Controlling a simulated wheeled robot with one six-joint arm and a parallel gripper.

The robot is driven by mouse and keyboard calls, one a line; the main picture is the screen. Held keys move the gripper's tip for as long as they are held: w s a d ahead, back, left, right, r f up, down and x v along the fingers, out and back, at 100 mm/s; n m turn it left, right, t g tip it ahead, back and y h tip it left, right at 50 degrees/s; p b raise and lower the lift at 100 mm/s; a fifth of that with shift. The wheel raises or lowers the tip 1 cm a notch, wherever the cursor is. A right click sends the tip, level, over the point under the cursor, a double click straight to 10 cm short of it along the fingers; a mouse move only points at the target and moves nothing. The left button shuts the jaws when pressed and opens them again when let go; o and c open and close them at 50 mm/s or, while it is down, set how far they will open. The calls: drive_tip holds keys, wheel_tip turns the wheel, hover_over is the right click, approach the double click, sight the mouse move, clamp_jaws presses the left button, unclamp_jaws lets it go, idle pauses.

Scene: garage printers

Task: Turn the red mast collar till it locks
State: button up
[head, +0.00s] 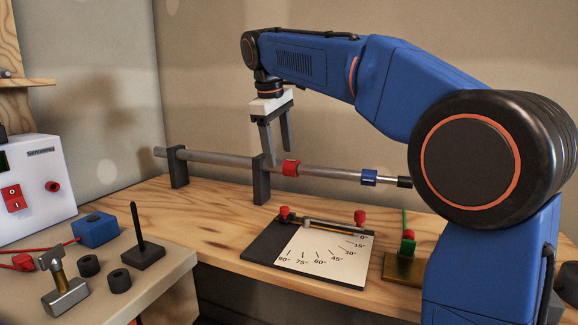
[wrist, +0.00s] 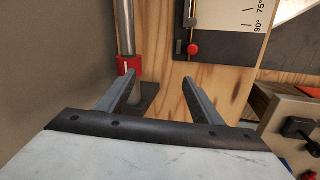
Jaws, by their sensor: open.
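The red mast collar (head: 291,168) sits around a grey metal mast (head: 215,158) that lies nearly level on dark supports. The collar is just right of the right-hand support (head: 261,180). My gripper (head: 277,158) points down above the mast near that support, its two fingers apart and empty. In the wrist view the collar (wrist: 128,65), with a pale mark on it, shows beyond the left finger of my gripper (wrist: 158,85). The collar is not between the fingers. The left finger hides part of the support and mast.
A blue ring (head: 369,177) sits farther right on the mast. An angle-scale board (head: 325,257) with red knobs lies in front of the mast. A side table at left holds a hammer-like tool (head: 63,290) and a blue block (head: 95,229). The wall is close behind the mast.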

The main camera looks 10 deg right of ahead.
sight(289, 164)
drive_tip(key=s+a+r+n+t+h, duration=0.2)
drive_tip(key=s+a+r+t+h, duration=0.1)
drive_tip(key=s+r+t+h, duration=0.15)
drive_tip(key=shift+t+y, duration=0.35)
drive_tip(key=shift+t, duration=0.1)
drive_tip(key=x, duration=1.7)
drive_tip(key=shift+w, duration=0.15)
drive_tip(key=c, duration=1)
